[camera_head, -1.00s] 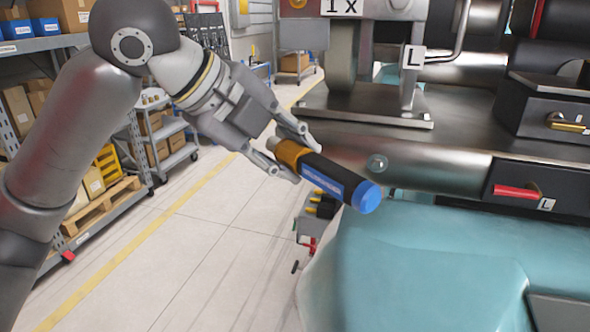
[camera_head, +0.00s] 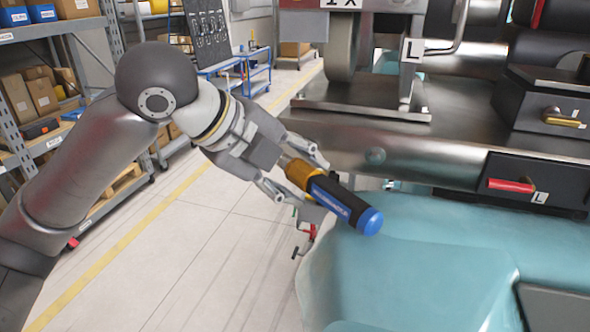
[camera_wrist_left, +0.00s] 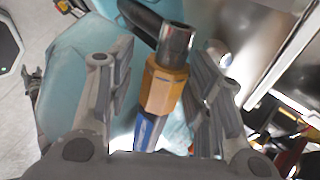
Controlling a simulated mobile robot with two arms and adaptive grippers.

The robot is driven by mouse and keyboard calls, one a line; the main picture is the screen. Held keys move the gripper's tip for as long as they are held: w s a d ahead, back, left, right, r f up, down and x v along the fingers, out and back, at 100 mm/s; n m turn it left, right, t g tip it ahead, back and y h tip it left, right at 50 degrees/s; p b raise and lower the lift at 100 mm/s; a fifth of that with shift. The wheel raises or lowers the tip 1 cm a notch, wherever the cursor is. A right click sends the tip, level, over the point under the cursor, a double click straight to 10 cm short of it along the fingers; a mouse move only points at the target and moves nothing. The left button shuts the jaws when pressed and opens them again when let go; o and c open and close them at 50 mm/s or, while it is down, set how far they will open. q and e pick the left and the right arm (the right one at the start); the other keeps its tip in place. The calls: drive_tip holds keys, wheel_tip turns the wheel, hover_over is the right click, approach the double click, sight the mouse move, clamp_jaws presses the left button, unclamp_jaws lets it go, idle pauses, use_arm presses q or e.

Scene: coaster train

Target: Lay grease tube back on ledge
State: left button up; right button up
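The grease tube has a black and blue body (camera_head: 338,199), a blue end cap, an orange collar and a metal nozzle. It lies tilted in the head view, its cap over the near-left edge of the teal surface (camera_head: 425,240). I cannot tell whether it rests there. My left gripper (camera_head: 304,188) has one finger on each side of the tube near the collar. In the left wrist view, gaps show between the collar (camera_wrist_left: 163,88) and both spread fingers (camera_wrist_left: 158,75). My right gripper is not in view.
A metal machine with a flat plate (camera_head: 365,108) and a red-handled drawer (camera_head: 511,186) stands behind and right of the tube. Shelves with boxes (camera_head: 40,95) stand at the left. The floor (camera_head: 215,245) between is mostly clear.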

use_arm(q)
drive_tip(key=shift+r, duration=0.1)
drive_tip(key=shift+a+r, duration=0.15)
drive_tip(key=shift+r, duration=0.05)
drive_tip(key=b+v, duration=0.2)
drive_tip(key=v, duration=0.9)
drive_tip(key=shift+s+a+r+b, duration=0.15)
drive_tip(key=shift+s+r+b, duration=0.05)
drive_tip(key=shift+r+b, duration=0.1)
